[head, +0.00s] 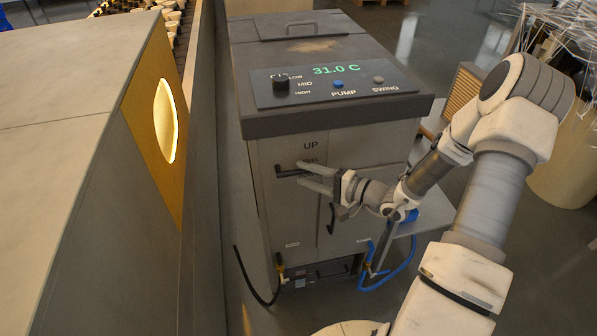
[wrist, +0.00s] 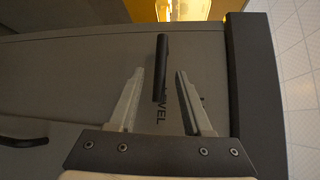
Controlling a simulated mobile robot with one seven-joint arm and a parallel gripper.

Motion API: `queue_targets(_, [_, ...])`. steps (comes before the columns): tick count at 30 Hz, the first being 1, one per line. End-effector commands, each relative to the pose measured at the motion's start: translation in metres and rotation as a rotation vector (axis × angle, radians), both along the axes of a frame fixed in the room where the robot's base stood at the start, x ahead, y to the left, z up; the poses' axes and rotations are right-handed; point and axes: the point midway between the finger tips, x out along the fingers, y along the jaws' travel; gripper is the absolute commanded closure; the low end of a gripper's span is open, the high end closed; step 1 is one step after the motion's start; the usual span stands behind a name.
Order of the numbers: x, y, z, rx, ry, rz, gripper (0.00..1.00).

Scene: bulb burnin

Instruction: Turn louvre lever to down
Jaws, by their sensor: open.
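The louvre lever (head: 290,173) is a short black bar on the grey front of the cooler cabinet. It lies about horizontal, beside the LEVEL label and below the UP label. In the wrist view the lever (wrist: 161,65) shows between the two fingertips, with a gap on each side. My gripper (head: 303,173) is open, with one finger above and one below the lever's line in the head view. It also shows open in the wrist view (wrist: 159,73). Whether a finger touches the lever cannot be told; the lever's right end is partly hidden by the fingers.
A dark vertical handle (head: 331,218) is on the cabinet front below my gripper. The control panel (head: 335,84) on top reads 31.0 C. A grey wall (head: 205,150) stands close on the left. A blue hose (head: 385,284) and a small shelf (head: 401,225) are at the lower right.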

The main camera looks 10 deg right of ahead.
Motion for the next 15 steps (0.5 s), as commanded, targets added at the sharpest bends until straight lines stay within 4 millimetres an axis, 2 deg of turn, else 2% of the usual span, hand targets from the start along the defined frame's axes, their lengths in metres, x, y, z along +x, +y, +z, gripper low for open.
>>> queue_targets(6, [0.016, 0.017, -0.003, 0.0, 0.0, 0.001, 0.5])
queue_targets(15, [0.019, 0.02, -0.004, -0.001, 0.001, 0.0, 0.5])
